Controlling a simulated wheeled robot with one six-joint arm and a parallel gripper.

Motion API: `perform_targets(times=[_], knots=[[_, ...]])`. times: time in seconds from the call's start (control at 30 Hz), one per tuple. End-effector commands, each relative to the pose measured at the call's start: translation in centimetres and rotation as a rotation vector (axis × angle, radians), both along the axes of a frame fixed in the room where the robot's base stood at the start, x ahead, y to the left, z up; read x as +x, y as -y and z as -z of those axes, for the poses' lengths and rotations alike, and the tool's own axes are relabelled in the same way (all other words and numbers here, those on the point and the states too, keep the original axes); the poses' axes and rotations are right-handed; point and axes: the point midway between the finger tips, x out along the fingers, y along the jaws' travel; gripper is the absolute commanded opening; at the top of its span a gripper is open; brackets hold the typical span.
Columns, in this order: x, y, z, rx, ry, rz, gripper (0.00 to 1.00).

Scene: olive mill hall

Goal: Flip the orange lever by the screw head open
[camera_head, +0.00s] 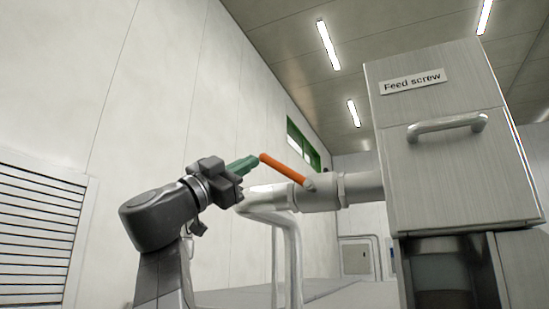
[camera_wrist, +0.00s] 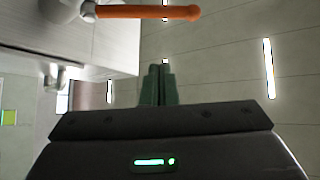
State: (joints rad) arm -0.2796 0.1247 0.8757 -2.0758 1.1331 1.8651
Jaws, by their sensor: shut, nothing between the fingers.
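The orange lever (camera_head: 286,170) sits on a metal pipe valve (camera_head: 325,192) at the left side of the feed screw head (camera_head: 450,140). It slants up and left from its pivot to a rounded tip. My gripper (camera_head: 256,160) has green fingers, shut and empty, close beside the lever's tip in the head view. Whether they touch cannot be told there. In the wrist view the lever (camera_wrist: 140,12) runs across the top, and the shut fingertips (camera_wrist: 160,68) show below it with a visible gap.
The steel cabinet has a "Feed screw" label (camera_head: 412,82) and a bar handle (camera_head: 447,127). A bent pale pipe (camera_head: 290,240) runs down below the valve. A louvred panel (camera_head: 38,235) is on the left wall. The space above the lever looks clear.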

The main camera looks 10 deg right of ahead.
Motion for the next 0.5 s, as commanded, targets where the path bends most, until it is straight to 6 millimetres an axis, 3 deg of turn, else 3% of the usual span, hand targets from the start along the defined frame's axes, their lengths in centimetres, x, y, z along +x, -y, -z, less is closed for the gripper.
perform_targets(times=[0.27, 0.5], knots=[[-0.8, -0.3, -0.8, 0.037, 0.107, -0.04, 0.0], [0.3, 2.4, -3.2, 0.036, 0.104, -0.036, 0.0]])
